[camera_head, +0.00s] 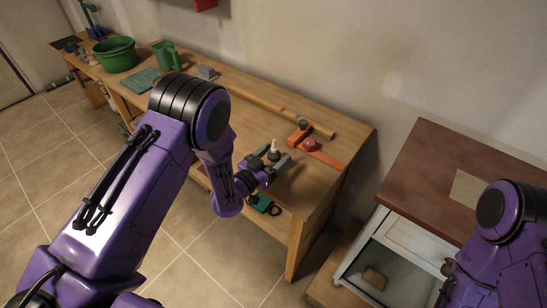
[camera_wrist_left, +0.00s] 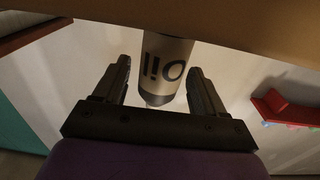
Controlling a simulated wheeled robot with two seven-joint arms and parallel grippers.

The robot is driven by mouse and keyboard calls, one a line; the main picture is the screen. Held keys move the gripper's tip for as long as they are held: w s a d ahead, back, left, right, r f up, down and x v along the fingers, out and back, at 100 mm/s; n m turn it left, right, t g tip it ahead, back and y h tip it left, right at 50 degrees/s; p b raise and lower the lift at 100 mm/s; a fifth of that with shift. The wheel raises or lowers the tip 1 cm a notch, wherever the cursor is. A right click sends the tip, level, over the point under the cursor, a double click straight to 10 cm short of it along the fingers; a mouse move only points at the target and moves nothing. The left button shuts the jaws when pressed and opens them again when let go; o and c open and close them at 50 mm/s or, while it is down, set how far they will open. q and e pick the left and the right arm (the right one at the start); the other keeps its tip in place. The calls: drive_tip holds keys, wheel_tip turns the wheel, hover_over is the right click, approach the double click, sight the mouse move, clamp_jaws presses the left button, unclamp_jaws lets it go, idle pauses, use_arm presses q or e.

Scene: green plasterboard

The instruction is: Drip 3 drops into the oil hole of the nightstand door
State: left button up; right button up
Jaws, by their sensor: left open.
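In the left wrist view, the bottle (camera_wrist_left: 166,68) is pale with dark "oil" lettering and lies between the fingers. My left gripper (camera_head: 270,165) is open around it, with a gap at each side in the wrist view (camera_wrist_left: 161,90). The nightstand (camera_head: 432,148) stands at right, with a brown top and a white front (camera_head: 408,243). The oil hole cannot be made out. My right arm covers the nightstand's right side; its gripper is out of view.
The workbench (camera_head: 330,187) holds an orange tool (camera_head: 299,135), a red round item (camera_head: 310,144), a green mug (camera_head: 166,56) and a green basin (camera_head: 115,55). A teal-handled tool (camera_head: 261,204) lies near the bench's front edge. Tiled floor is open at left.

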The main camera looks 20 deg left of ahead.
sight(274, 149)
use_arm(q)
drive_tip(key=shift+d, duration=0.1)
drive_tip(key=c, duration=1.1)
drive_tip(key=shift+r, duration=0.3)
wheel_tip(274, 149, up, 3)
drive_tip(key=shift+s+d+b, duration=0.1)
drive_tip(key=shift+b, duration=0.25)
drive_tip(key=s+d+r+p, duration=0.1)
drive_tip(key=s+d+r, duration=0.1)
drive_tip(key=s+r, duration=0.1)
drive_tip(key=s+d+r+p, duration=0.1)
drive_tip(key=s+d+r, duration=0.1)
drive_tip(key=s, duration=0.3)
drive_tip(key=s+d+r+p, duration=0.1)
drive_tip(key=s+d+r, duration=0.1)
drive_tip(key=s+r, duration=0.2)
drive_tip(key=shift+s+d+r, duration=0.1)
drive_tip(key=shift+d+r, duration=0.1)
